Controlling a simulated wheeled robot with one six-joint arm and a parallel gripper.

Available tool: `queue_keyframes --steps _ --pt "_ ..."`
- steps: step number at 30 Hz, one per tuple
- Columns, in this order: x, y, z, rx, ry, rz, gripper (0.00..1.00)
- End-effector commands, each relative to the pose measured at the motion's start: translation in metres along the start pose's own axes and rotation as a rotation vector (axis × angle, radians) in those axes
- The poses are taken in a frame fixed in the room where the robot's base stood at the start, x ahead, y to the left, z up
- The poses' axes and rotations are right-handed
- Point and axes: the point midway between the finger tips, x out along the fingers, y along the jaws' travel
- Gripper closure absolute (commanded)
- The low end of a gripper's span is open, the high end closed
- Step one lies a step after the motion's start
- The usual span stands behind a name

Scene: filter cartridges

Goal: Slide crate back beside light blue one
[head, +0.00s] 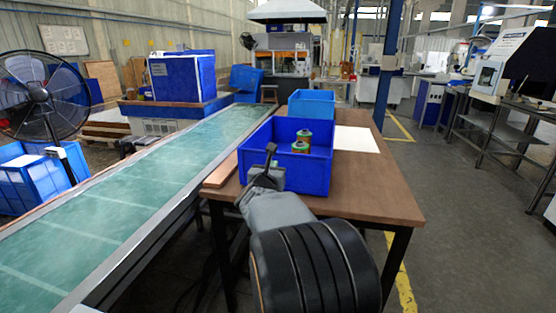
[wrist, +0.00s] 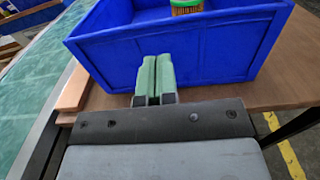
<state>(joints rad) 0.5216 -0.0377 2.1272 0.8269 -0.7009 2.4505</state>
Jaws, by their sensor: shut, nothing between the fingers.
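A dark blue crate (head: 308,176) stands on the brown table (head: 375,198), with filter cartridges (head: 302,141) inside it. The light blue crate (head: 311,104) stands behind it, farther back on the table. My gripper (head: 270,155) is at the near left side of the dark blue crate. In the wrist view, my gripper (wrist: 155,75) has its two green fingers shut together with nothing between them. The fingertips overlap the near wall of the dark blue crate (wrist: 215,55); I cannot tell whether they touch it. One cartridge (wrist: 186,7) shows above that wall.
A white sheet (head: 356,140) lies on the table right of the crates. A wooden strip (head: 221,170) lies along the table's left edge. A green conveyor (head: 130,190) runs along the left. The table's right front part is bare.

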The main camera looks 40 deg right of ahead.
Motion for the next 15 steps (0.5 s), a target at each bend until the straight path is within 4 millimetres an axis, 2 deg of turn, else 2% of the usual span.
queue_keyframes --steps 1,6,15 --pt "0.01 -0.001 -0.001 -0.001 0.001 -0.002 1.0" --pt "0.038 -0.001 -0.001 -0.002 0.001 -0.001 1.0" --pt "0.067 0.0 0.0 -0.002 0.0 0.0 1.0"
